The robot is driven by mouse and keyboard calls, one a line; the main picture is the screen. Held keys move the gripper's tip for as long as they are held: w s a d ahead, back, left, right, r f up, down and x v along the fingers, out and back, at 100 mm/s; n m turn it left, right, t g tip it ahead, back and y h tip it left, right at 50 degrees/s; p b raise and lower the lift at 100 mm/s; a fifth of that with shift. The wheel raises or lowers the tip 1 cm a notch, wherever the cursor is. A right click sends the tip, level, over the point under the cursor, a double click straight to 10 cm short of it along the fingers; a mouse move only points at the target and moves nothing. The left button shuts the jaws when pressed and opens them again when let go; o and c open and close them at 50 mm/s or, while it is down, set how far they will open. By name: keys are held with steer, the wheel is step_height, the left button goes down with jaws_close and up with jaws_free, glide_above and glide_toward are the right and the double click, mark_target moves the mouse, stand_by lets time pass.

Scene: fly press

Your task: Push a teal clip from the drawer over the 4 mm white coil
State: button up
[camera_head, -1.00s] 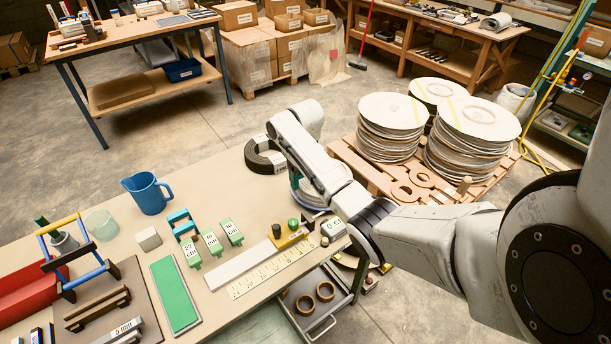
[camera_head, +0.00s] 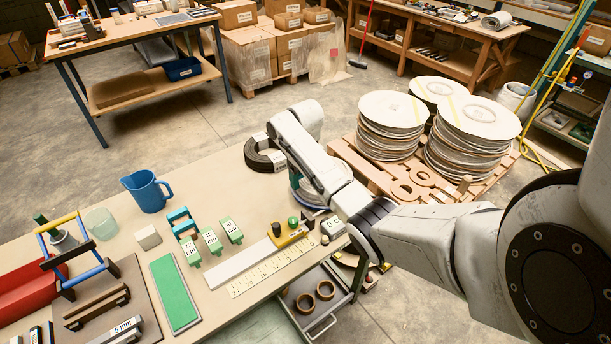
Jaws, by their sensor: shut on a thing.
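A white coil (camera_head: 303,196) lies on the bench, largely covered by my forearm; its thickness mark cannot be read. A small dark teal patch (camera_head: 295,180) shows at its left edge, beside my forearm; I cannot tell whether it is a clip. My gripper is hidden behind my forearm, so its jaws and anything in them do not show. The open drawer (camera_head: 322,326) under the bench edge holds two brown rings (camera_head: 315,296); no teal clip can be made out in it.
A dark coil (camera_head: 264,155) lies beyond the white one. Green labelled blocks (camera_head: 211,241), a teal object (camera_head: 181,221), a ruler (camera_head: 268,271) and a blue jug (camera_head: 147,191) stand left of my arm. Stacked discs (camera_head: 391,122) stand on a pallet behind. Bench between jug and coils is clear.

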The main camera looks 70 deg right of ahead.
mark_target(306, 183)
steer(key=shift+f+b, duration=0.9)
steer(key=shift+f, duration=0.8)
stand_by(1.5)
steer(key=o, duration=1)
steer(key=shift+o, duration=0.2)
steer(key=shift+r, duration=0.15)
step_height(306, 183, up, 7)
steer(key=p, duration=0.7)
steer(key=shift+s+f, duration=0.1)
steer(key=shift+f, duration=0.1)
